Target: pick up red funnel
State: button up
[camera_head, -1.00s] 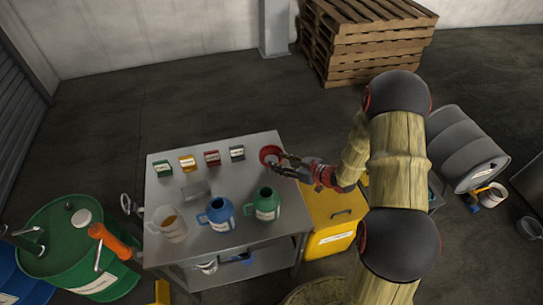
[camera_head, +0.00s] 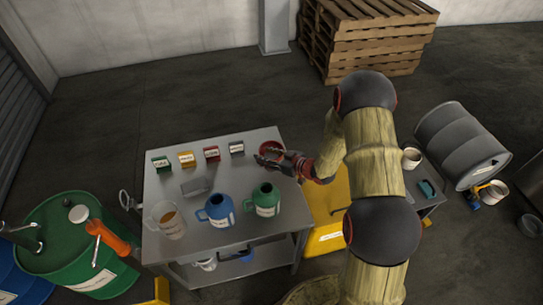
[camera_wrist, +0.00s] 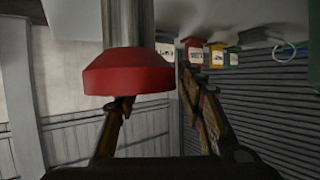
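The red funnel (camera_head: 272,147) is at the right end of the steel table, partly hidden by my gripper in the head view. In the wrist view the funnel (camera_wrist: 128,76) shows as a wide red body left of centre, close to my fingers. My gripper (camera_head: 264,158) reaches in from the right, at the funnel's near side. In the wrist view my gripper (camera_wrist: 157,88) has its fingers apart. One fingertip meets the funnel's lower edge in the picture and the other stands to its right. I cannot tell whether either finger touches it.
The steel table (camera_head: 235,180) carries several small labelled boxes, a grey block (camera_head: 195,186), a clear jug (camera_head: 168,221), a blue jug (camera_head: 216,210) and a green jug (camera_head: 264,200). A yellow container (camera_head: 328,215) stands right of the table. A green drum (camera_head: 75,240) stands at left.

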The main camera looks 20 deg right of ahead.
jog(key=shift+c, duration=1.2)
grip_shut()
